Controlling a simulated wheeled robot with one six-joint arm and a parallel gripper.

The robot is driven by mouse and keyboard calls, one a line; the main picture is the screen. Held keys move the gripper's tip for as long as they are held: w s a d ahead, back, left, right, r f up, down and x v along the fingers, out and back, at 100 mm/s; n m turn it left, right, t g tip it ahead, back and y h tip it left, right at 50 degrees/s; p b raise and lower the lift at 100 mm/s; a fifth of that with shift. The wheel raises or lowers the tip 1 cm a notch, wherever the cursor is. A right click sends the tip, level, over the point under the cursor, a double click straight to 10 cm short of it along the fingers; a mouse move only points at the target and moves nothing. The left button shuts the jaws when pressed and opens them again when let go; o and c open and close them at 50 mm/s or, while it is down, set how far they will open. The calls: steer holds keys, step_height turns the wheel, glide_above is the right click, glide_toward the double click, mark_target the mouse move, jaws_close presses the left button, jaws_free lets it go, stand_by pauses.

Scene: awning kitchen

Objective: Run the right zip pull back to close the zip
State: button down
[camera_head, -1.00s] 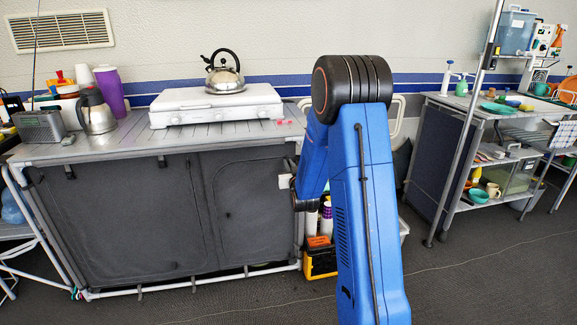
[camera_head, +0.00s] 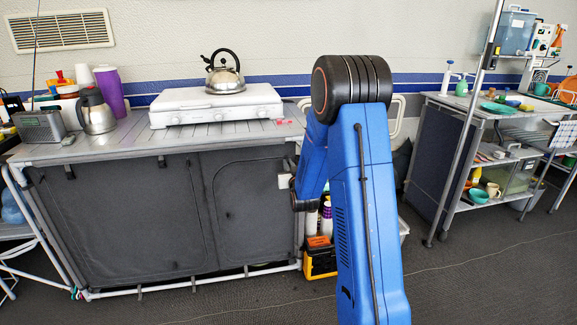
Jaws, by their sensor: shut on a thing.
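The grey fabric front of the camp kitchen unit (camera_head: 120,215) fills the left and middle of the head view. Its right panel (camera_head: 250,230) has a curved zip line and looks flat against the frame. A tiny dark mark (camera_head: 225,214) shows on this panel; I cannot tell if it is a zip pull. My gripper (camera_head: 285,181) shows as a small pale part at the panel's upper right edge, beside my dark wrist. It is shut on the right zip pull, which is too small and too covered to make out.
A white stove (camera_head: 205,108) with a kettle (camera_head: 224,80) stands on the unit's top. A yellow-and-black crate of bottles (camera_head: 318,266) sits on the floor right of the unit, partly behind my arm. A pole (camera_head: 466,125) stands farther right. The front floor is clear.

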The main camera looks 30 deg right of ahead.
steer(key=w+a, duration=0.3)
steer(key=a, duration=0.7)
steer(key=w+a, duration=0.3)
steer(key=a, duration=0.8)
steer(key=w+a, duration=0.3)
steer(key=a, duration=0.7)
steer(key=shift+a, duration=0.3)
steer(key=c, duration=1.9)
jaws_free()
steer(key=shift+a, duration=0.15)
steer(key=shift+o, duration=0.2)
steer(key=v, duration=1.7)
steer(key=shift+s, duration=0.2)
steer(key=shift+r, duration=0.1)
